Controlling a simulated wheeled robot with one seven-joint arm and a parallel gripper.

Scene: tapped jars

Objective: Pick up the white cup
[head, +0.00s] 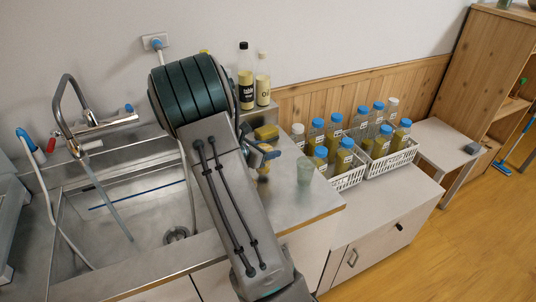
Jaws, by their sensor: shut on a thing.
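No plainly white cup shows in the head view. A pale, see-through greenish cup (305,170) stands upright on the steel counter, right of my arm; I cannot tell if it is the cup named. My raised arm fills the middle of the view and hides the counter behind it. My gripper (264,154) shows only in part, as small grey and blue pieces past the arm's right edge. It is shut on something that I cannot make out. A gap shows between these pieces and the pale cup. Yellow things show just above and below them, partly covered.
A steel sink (120,215) with a tap (95,122) lies left. Two bottles (254,82) stand at the back. White baskets (392,160) of blue-capped yellow bottles stand on the lower cabinet at right. A low side table (440,140) is beyond. Counter right of the pale cup is clear.

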